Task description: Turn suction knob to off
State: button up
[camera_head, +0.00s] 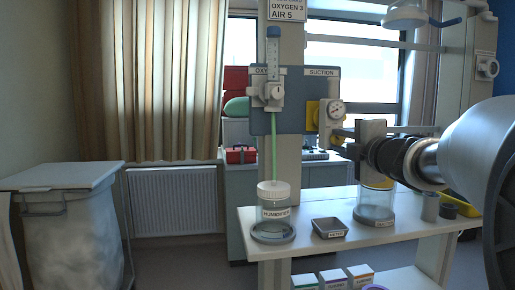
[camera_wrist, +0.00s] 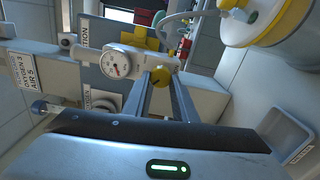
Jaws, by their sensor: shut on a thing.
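The suction regulator (camera_head: 323,113) hangs on the blue-grey wall panel under the SUCTION label, with a yellow backing and a round white gauge (camera_head: 336,109). In the wrist view the gauge (camera_wrist: 116,64) faces the camera, its small marks hard to read. The yellow suction knob (camera_wrist: 160,77) sits beside the gauge, between my fingertips. My gripper (camera_wrist: 160,82) is shut on this knob, one finger on each side. In the head view my gripper (camera_head: 342,132) reaches in from the right, just below the gauge, and the knob cannot be made out there.
The oxygen flowmeter (camera_head: 273,70) stands left on the panel; its green tube runs down to the humidifier jar (camera_head: 274,207). A suction jar (camera_head: 374,208) stands on the white shelf (camera_head: 402,233) below my gripper. A grey tray (camera_head: 329,227) lies between the jars. A lamp (camera_head: 407,16) hangs above.

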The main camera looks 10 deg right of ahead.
jog(key=shift+n+b, duration=0.55)
jog(key=shift+n, duration=0.55)
jog(key=shift+r, duration=0.1)
jog(key=o, duration=1)
jog(key=shift+o, duration=0.2)
